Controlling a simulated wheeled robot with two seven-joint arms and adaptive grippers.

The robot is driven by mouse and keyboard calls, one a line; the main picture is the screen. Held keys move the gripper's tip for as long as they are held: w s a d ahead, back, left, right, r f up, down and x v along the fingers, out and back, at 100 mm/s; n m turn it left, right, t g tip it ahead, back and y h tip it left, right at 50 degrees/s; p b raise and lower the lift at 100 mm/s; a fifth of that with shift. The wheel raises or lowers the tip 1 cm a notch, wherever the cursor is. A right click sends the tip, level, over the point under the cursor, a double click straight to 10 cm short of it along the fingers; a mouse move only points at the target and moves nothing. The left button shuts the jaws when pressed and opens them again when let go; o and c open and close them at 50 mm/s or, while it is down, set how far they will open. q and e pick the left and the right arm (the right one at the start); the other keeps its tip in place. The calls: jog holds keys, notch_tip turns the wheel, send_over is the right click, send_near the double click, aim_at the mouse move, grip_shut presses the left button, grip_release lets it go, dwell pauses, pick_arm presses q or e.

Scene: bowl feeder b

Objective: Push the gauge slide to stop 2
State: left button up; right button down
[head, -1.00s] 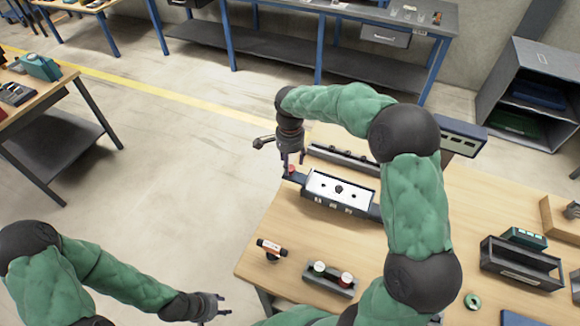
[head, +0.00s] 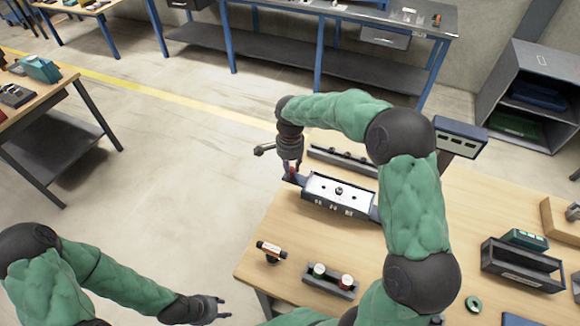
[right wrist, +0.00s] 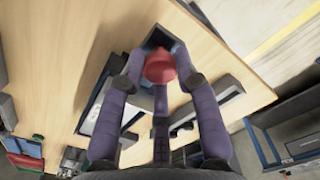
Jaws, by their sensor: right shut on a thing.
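The gauge (head: 337,206) is a dark, long fixture with a white top plate, dark dots and small pale labels on its front. A red knob (right wrist: 160,68) stands at its left end; in the head view it is mostly covered by my gripper. My right gripper (head: 291,170) is at that end, shut on the red knob. In the right wrist view my gripper's fingers (right wrist: 160,75) sit around the knob. My left gripper (head: 222,307) is open and empty, off the table at the lower left. Which stop the slide is at cannot be read.
A dark rail (head: 343,158) lies behind the gauge. A dark bin (head: 522,264) and a green ring (head: 473,304) are at right. Bare table surrounds the gauge's front.

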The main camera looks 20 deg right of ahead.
jog(key=s+d, duration=0.5)
jog(key=s, duration=0.1)
jog(key=s+d, duration=0.5)
jog(key=s, duration=0.1)
jog(key=s+d, duration=0.6)
jog(key=c, duration=0.9)
grip_release()
jog(key=shift+w+r, duration=0.1)
jog(key=shift+r, duration=0.45)
notch_tip(320, 180, up, 11)
